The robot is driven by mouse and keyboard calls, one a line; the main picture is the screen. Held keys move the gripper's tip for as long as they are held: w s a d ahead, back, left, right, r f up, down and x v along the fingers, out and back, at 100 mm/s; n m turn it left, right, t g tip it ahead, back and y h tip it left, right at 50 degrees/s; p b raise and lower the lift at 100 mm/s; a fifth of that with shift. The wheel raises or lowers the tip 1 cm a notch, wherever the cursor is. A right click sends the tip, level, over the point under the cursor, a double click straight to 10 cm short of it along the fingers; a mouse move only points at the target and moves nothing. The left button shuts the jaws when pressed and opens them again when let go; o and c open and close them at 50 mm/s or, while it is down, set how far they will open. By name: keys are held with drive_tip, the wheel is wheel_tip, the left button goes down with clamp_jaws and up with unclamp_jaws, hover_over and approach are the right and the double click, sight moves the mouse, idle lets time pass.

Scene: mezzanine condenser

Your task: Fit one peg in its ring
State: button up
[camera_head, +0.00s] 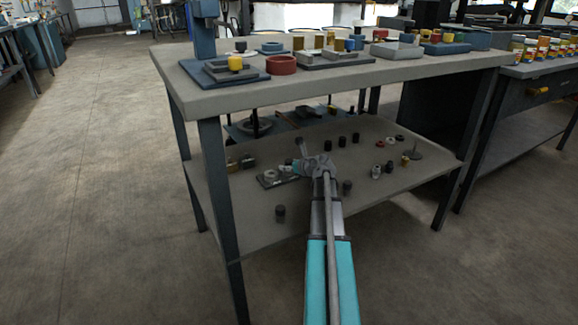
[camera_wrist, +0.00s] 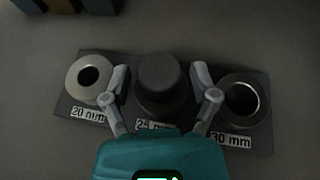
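A dark plate (camera_wrist: 262,146) carries three rings in a row, labelled 20 mm, partly hidden 25 mm, and 30 mm. The pale 20 mm ring (camera_wrist: 70,84) and the dark 30 mm ring (camera_wrist: 262,104) show empty holes. A dark round peg (camera_wrist: 160,72) stands upright at the middle ring (camera_wrist: 160,108); how deep it sits is unclear. My gripper (camera_wrist: 159,78) is open, with one finger on each side of the peg and a gap on both sides. In the head view my gripper (camera_head: 300,166) is over the lower shelf beside the plate (camera_head: 267,184).
The tabletop (camera_head: 240,95) overhangs the shelf. A table leg (camera_head: 219,200) stands at the front left.

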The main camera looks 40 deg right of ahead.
drive_tip(key=shift+r, duration=0.2)
idle(0.3)
wheel_tip(320, 180, up, 5)
drive_tip(key=p, duration=0.5)
drive_tip(key=shift+f, duration=0.15)
drive_tip(key=a+f+b, duration=0.1)
drive_tip(key=a, duration=0.1)
drive_tip(key=w+a, duration=0.1)
drive_tip(key=a, duration=0.2)
drive_tip(key=a+f+b, duration=0.1)
drive_tip(key=a, duration=0.1)
drive_tip(key=shift+w+a+f+b, duration=0.3)
drive_tip(key=shift+a, duration=0.05)
drive_tip(key=shift+d+f+b, duration=0.15)
drive_tip(key=shift+f+b, duration=0.15)
drive_tip(key=shift+r+p, duration=0.45)
idle(0.3)
